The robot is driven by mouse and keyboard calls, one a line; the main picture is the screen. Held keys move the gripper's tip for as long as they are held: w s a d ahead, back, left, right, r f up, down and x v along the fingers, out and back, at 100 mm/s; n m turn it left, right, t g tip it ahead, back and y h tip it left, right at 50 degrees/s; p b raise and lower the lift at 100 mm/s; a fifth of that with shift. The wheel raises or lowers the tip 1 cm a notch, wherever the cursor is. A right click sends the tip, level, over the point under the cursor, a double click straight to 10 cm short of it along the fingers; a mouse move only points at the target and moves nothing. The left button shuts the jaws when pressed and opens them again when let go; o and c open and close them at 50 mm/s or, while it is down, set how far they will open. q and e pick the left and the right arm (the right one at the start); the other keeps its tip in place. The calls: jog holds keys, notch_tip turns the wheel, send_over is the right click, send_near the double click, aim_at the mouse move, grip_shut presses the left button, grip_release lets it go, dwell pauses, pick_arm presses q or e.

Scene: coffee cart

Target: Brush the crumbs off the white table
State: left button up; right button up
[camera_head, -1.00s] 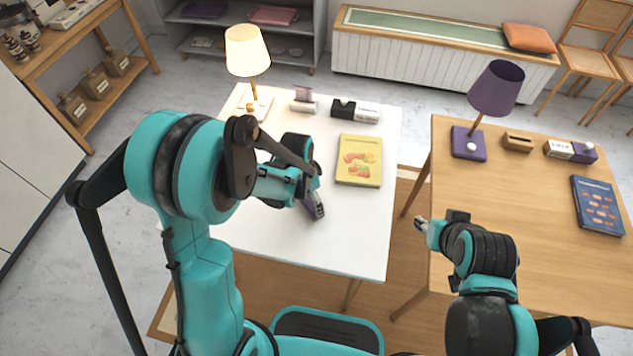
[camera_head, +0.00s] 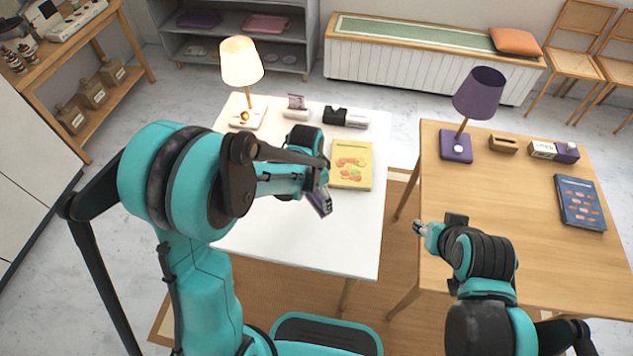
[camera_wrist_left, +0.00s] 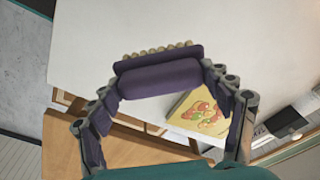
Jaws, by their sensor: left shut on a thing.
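The white table (camera_head: 290,245) stands in the middle of the head view. My left gripper (camera_head: 320,203) is over it, just left of the yellow book (camera_head: 351,165). In the left wrist view, the gripper is shut on a purple brush (camera_wrist_left: 158,78) with a row of beige bristles along its far side. In the head view the brush is mostly hidden by my arm, and I cannot tell if it touches the tabletop. I cannot make out any crumbs. My right gripper (camera_head: 420,228) hangs by the wooden table's left edge, too small to read its fingers.
The wooden table (camera_head: 500,225) at right holds a purple lamp (camera_head: 480,93) and a blue book (camera_head: 580,203). A narrow gap separates the tables. The white table's front is clear.

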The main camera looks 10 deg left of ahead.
pick_arm(q)
jog(key=shift+r+p, duration=0.65)
jog(key=shift+r, duration=0.55)
